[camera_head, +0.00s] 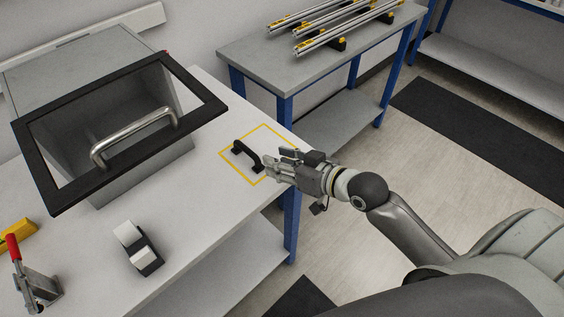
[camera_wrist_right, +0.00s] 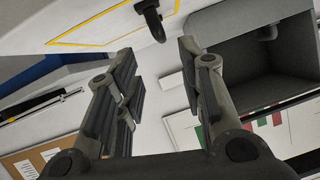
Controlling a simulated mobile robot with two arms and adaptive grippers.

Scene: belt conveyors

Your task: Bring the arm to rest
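My right gripper (camera_head: 280,163) is in the head view at the right edge of the white table, beside a black handle (camera_head: 247,156). The handle lies inside a yellow square outline on the table top. In the right wrist view the two fingers of the gripper (camera_wrist_right: 158,85) stand apart with nothing between them. The black handle (camera_wrist_right: 150,18) shows beyond the fingertips at the top; a gap seems to lie between, though the distance is hard to judge. My right arm comes in from the lower right. My left gripper is not in view.
A grey box with a black-framed lid and metal handle (camera_head: 134,134) stands on the white table (camera_head: 205,200). A black-and-white rocker switch (camera_head: 138,248) and a red-handled toggle clamp (camera_head: 30,275) are nearer. A blue-legged table (camera_head: 300,75) with metal profiles stands behind. Floor at right is open.

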